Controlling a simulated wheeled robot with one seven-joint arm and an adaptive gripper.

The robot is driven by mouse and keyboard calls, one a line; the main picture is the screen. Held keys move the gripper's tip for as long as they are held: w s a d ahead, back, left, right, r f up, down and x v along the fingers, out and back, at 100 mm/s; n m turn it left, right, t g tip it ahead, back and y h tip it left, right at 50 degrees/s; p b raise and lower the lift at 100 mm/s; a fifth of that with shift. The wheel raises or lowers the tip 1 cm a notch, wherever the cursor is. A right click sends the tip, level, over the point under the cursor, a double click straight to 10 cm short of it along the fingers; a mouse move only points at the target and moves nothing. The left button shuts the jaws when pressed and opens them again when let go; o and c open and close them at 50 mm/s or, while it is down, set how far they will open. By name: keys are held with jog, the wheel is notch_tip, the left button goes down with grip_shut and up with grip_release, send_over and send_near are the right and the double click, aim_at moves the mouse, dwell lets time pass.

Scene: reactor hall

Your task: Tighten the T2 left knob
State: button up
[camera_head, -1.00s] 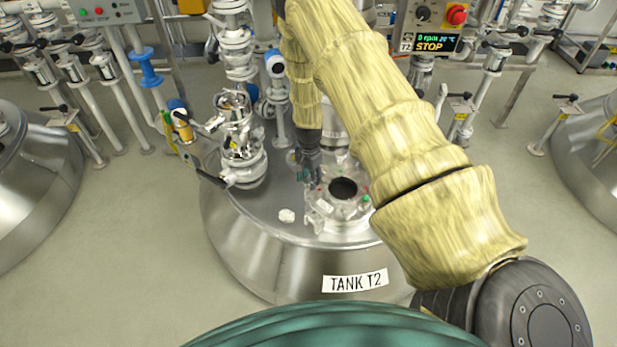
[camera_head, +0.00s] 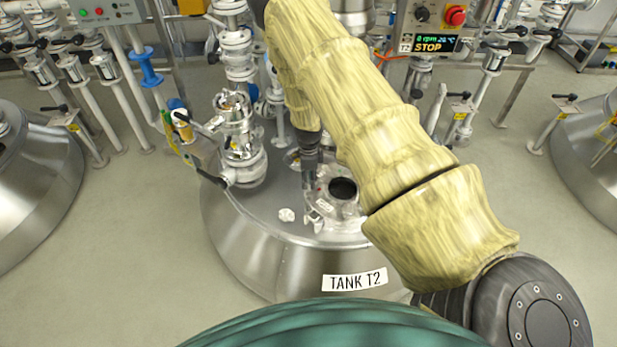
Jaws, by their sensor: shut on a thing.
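Tank T2 (camera_head: 250,238) stands in the middle, labelled on its front. On its lid is a round port with a dark opening (camera_head: 343,188) and a clear, pale flange (camera_head: 340,212). My gripper (camera_head: 311,190) points down at the left side of this flange, its fingers dark and close together. It is shut on the T2 left knob, which the fingers hide. The exact grip is too small to see. My yellow-sleeved arm comes in from the right and covers the flange's right edge.
A small white lump (camera_head: 286,215) lies on the lid left of the port. A valve stack (camera_head: 240,150) rises at the lid's left. Other tanks (camera_head: 40,170) stand at both sides, with clear floor between.

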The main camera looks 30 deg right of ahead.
jog(key=shift+w+r+m, duration=0.25)
jog(key=shift+w+m, duration=0.05)
jog(key=shift+w, duration=0.1)
jog(key=o, duration=0.9)
jog(key=shift+o, duration=0.6)
jog(key=shift+s+f, duration=0.15)
jog(key=shift+s, duration=0.05)
notch_tip(320, 180, up, 12)
